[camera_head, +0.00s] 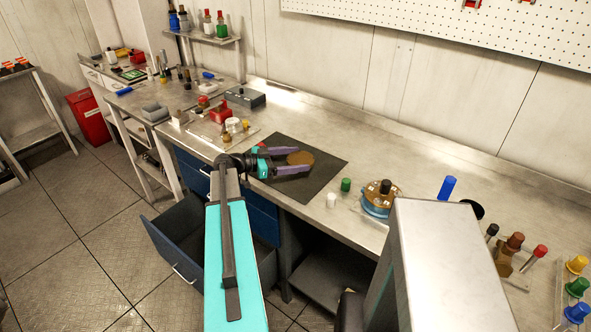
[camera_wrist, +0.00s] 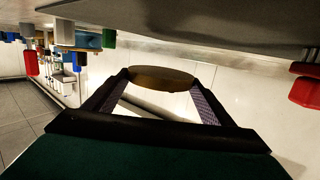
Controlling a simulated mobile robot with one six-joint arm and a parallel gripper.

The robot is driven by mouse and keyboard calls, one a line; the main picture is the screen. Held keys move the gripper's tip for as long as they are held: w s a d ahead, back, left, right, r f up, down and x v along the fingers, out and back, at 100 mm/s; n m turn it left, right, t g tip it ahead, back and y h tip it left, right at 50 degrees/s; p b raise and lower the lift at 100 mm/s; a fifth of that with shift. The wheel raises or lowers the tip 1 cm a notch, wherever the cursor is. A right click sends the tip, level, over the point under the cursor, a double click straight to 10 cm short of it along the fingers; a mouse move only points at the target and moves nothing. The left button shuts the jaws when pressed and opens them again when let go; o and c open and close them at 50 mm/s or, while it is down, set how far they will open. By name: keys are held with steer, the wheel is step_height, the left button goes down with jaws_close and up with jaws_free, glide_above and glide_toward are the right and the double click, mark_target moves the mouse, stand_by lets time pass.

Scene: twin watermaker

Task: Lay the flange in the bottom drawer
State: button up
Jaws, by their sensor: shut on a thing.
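The flange (camera_head: 300,157) is a brown-gold disc over the dark mat on the workbench. My gripper (camera_head: 297,162) is shut on it, with one purple finger on each side. In the wrist view the flange (camera_wrist: 162,78) sits edge-on between the two fingertips (camera_wrist: 162,84). I cannot tell whether it touches the mat or is held just above it. The bottom drawer (camera_head: 172,246) stands pulled out under the bench, left of my arm. Its visible inside looks empty; my arm hides its right part.
The blue upper drawers (camera_head: 190,172) are shut. A green cap (camera_head: 346,184), a white cap (camera_head: 331,200) and a round brass-and-blue part (camera_head: 381,200) stand right of the mat (camera_head: 325,150). A tray of parts (camera_head: 250,134) lies to its left. The floor left of the drawer is clear.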

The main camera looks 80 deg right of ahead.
steer(key=shift+f, duration=0.2)
stand_by(0.4)
steer(key=shift+f+p, duration=0.65)
steer(key=shift+f, duration=0.5)
steer(key=shift+f+b, duration=0.45)
steer(key=shift+f, duration=0.7)
steer(key=shift+f+b, duration=0.15)
steer(key=shift+b, duration=0.15)
steer(key=o, duration=2)
steer(key=shift+c, duration=0.2)
steer(key=shift+p, duration=1.3)
